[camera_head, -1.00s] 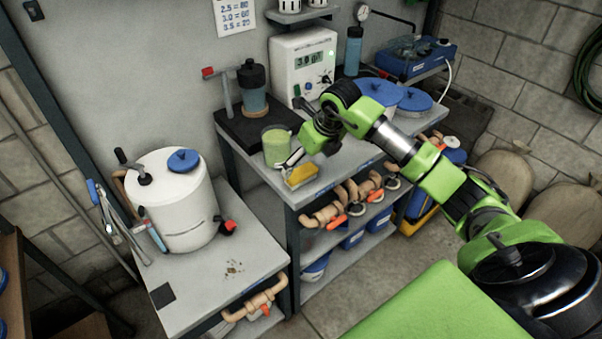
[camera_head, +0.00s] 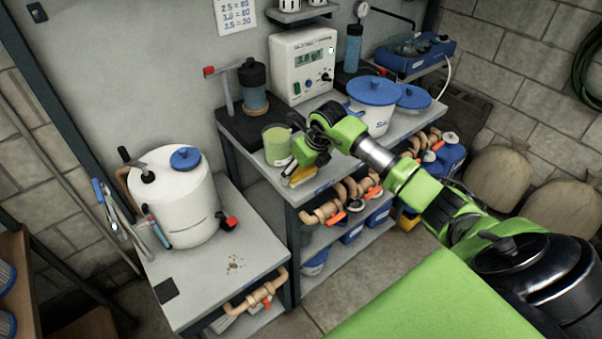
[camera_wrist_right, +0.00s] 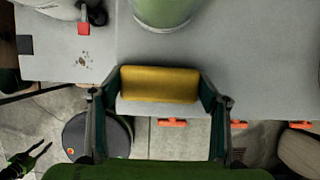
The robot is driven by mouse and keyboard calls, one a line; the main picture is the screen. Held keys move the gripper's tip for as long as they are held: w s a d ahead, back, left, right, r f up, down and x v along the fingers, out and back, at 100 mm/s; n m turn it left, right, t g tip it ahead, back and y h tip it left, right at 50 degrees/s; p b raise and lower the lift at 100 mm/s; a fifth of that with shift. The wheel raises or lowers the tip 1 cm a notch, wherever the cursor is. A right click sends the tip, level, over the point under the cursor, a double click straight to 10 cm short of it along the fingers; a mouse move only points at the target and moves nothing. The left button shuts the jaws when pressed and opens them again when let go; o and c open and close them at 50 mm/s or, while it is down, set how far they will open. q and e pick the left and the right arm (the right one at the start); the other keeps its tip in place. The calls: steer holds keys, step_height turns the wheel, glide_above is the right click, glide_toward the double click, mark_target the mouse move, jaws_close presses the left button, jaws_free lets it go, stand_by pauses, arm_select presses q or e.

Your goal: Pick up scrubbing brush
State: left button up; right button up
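The scrubbing brush, a yellow block, lies at the front edge of the grey worktop (camera_head: 330,176). In the head view it (camera_head: 302,177) is partly covered by my right gripper (camera_head: 294,163), which points down over it. In the right wrist view the brush (camera_wrist_right: 158,84) lies crosswise between the spread fingers of my right gripper (camera_wrist_right: 160,76), with one finger near each end. I see small or no gaps at the ends and cannot tell whether the fingers touch it.
A green beaker (camera_head: 277,146) stands just behind the brush. A white lidded bucket (camera_head: 372,115) stands to the right on the worktop. Pipe fittings (camera_head: 322,214) lie on the shelf below. A lower bench (camera_head: 222,282) at the left holds a white tank (camera_head: 178,205).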

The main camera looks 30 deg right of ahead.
steer(key=shift+r, duration=0.1)
steer(key=shift+r+b, duration=0.15)
steer(key=shift+b, duration=0.15)
step_height(320, 180, up, 2)
steer(key=shift+w+d+r+b, duration=0.1)
steer(key=shift+b, duration=0.65)
steer(key=s+a+r+b, duration=0.4)
steer(key=s+r, duration=0.6)
steer(key=s, duration=0.3)
steer(key=shift+s+a+r+b, duration=0.2)
steer(key=shift+a+b, duration=0.1)
steer(key=shift+a, duration=0.2)
steer(key=shift+o, duration=0.7)
